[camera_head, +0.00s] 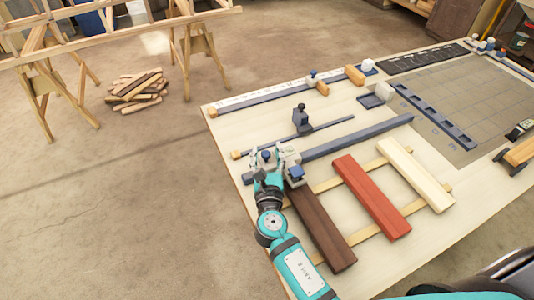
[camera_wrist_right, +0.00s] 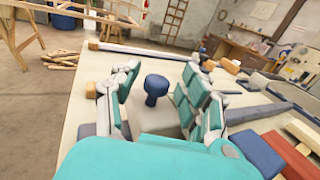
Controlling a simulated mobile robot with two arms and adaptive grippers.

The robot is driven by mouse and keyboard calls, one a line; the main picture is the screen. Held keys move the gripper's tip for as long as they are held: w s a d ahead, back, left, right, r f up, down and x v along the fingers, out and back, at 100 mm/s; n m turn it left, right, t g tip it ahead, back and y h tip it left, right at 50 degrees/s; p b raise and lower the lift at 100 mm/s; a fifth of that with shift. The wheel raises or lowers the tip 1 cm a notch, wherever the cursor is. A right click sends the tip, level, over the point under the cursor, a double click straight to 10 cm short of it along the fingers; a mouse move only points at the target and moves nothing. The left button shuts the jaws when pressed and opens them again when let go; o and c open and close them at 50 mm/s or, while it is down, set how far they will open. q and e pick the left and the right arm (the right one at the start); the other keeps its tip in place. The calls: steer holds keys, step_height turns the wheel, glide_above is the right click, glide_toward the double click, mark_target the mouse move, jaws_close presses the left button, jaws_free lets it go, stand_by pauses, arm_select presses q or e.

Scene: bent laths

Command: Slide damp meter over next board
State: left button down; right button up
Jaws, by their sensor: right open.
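The damp meter appears to be the pale grey carriage (camera_head: 289,154) on the blue-grey rail (camera_head: 360,136). It has a dark blue knob and a blue block (camera_head: 296,173) on its front side, above the far end of the dark brown board (camera_head: 322,228). My right gripper (camera_head: 264,160) is at the carriage's left end. In the right wrist view its open fingers (camera_wrist_right: 152,98) stand on either side of the dark blue knob (camera_wrist_right: 156,88); I cannot tell if they touch it. The red board (camera_head: 372,196) and the cream board (camera_head: 415,174) lie to the right. My left gripper is out of view.
The boards rest on two thin wooden strips (camera_head: 328,182). Behind the rail are a thinner rail with a dark upright block (camera_head: 301,120) and a long ruler rail (camera_head: 270,96). A slotted blue bar (camera_head: 433,115) lies farther right. The rail right of the carriage is clear.

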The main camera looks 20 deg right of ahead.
steer(key=v, duration=1.2)
stand_by(0.4)
